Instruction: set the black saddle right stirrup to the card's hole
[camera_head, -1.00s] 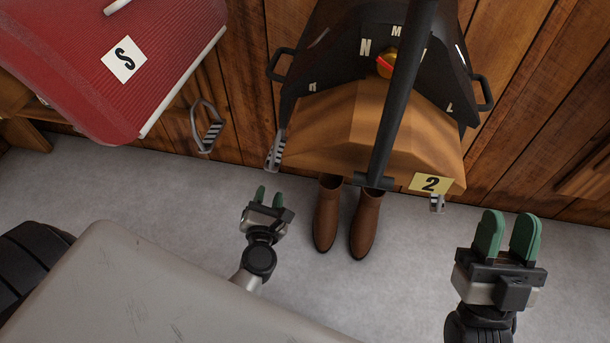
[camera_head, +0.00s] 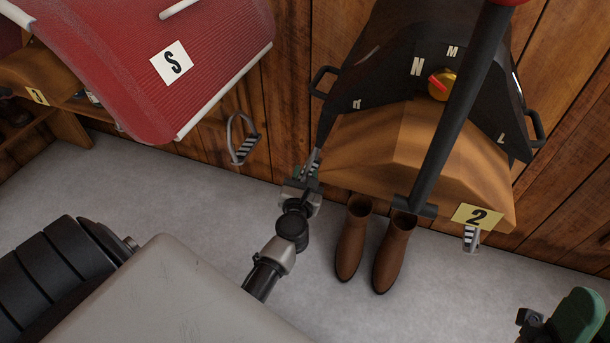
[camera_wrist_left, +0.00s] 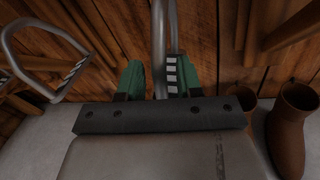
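The black saddle (camera_head: 390,85) sits on a tan wooden rack (camera_head: 420,145). It bears letters and a gold knob (camera_head: 443,86) whose red pointer points up and left, roughly toward N. One metal stirrup (camera_head: 313,163) hangs at the saddle's left edge in the picture, another (camera_head: 471,238) at the right under the yellow card "2" (camera_head: 478,217). My left gripper (camera_head: 306,174) is at the left stirrup. In the left wrist view its green fingers stand apart on either side of that stirrup (camera_wrist_left: 165,50). My right gripper (camera_head: 575,318) is partly cut off at the lower right, away from the saddle.
A red saddle pad (camera_head: 130,60) marked "S" is at upper left, with another stirrup (camera_head: 242,138) below it. Brown boots (camera_head: 372,245) stand under the rack. A dark pole (camera_head: 460,110) crosses before the saddle.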

